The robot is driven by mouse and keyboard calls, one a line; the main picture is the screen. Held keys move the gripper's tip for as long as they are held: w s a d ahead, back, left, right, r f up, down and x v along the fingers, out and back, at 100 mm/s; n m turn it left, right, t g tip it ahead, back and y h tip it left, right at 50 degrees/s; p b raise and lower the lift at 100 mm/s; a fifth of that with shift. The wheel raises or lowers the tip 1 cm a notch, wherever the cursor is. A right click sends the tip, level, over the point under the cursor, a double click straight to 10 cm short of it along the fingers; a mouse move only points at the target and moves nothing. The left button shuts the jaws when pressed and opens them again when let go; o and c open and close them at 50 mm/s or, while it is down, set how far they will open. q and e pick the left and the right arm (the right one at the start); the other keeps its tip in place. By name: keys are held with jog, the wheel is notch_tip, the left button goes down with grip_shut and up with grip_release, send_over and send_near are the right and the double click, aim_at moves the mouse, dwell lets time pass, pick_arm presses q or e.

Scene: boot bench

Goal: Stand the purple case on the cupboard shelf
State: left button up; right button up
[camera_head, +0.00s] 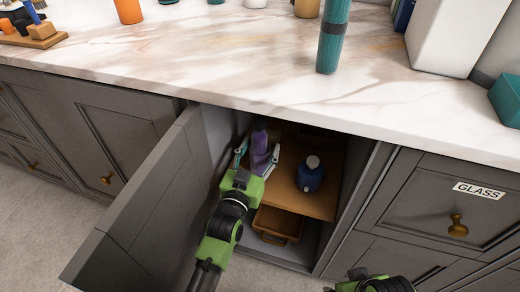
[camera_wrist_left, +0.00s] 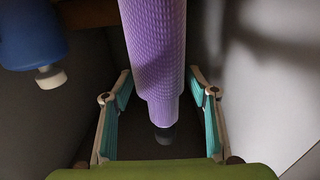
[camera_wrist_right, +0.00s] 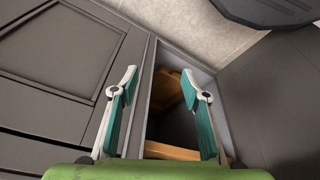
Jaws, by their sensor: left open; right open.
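The purple case (camera_head: 260,142) stands upright on the wooden cupboard shelf (camera_head: 320,205), at its left side near the cupboard wall. My left gripper (camera_head: 257,162) reaches in past the open door, its fingers apart on either side of the case. In the left wrist view the textured purple case (camera_wrist_left: 155,50) runs between the two open fingers (camera_wrist_left: 160,95), with visible gaps at both sides and a dark end piece. That view looks upside down. My right gripper (camera_wrist_right: 159,85) is open and empty in front of the cabinet; only part of it shows at the head view's bottom edge.
A blue bottle (camera_head: 310,174) stands right of the case on the shelf. A brown bin (camera_head: 277,224) sits below. The open door (camera_head: 140,215) flanks my left arm. The marble counter (camera_head: 230,60) overhangs and holds a teal cylinder (camera_head: 333,38) and other items.

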pick_arm(q)
jog(key=p+v, duration=0.2)
jog(key=v, duration=1)
pick_arm(e)
notch_tip(320, 180, down, 8)
jog(key=shift+w+a, duration=0.15)
jog(key=shift+w, duration=0.2)
jog(key=shift+r, duration=0.1)
